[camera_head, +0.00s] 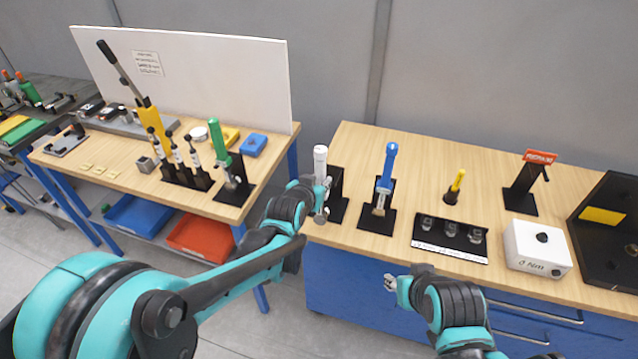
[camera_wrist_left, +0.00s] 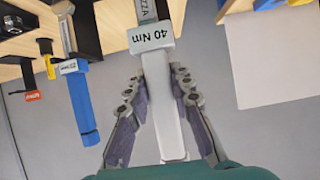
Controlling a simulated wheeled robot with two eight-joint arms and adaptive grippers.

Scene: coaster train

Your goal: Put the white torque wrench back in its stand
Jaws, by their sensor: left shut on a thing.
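The white torque wrench (camera_head: 320,156) is upright at the left end of the right bench, white handle up. Its handle (camera_wrist_left: 166,105) with a "40 Nm" label shows in the left wrist view. My left gripper (camera_head: 322,187) is shut on the wrench handle; its fingers flank the handle in the wrist view. The black stand (camera_head: 337,206) is right beside and behind the wrench; the gripper partly hides it, and I cannot tell whether the wrench is seated in it. My right gripper (camera_head: 391,283) is in front of the bench edge, away from the wrench; its fingers are too small to judge.
A blue torque wrench (camera_head: 387,170) stands in its own black stand just to the right. Further right are a yellow-handled tool (camera_head: 456,184), a black tray of labelled pieces (camera_head: 450,240) and a white box (camera_head: 538,250). A green-handled tool (camera_head: 217,140) stands on the left bench.

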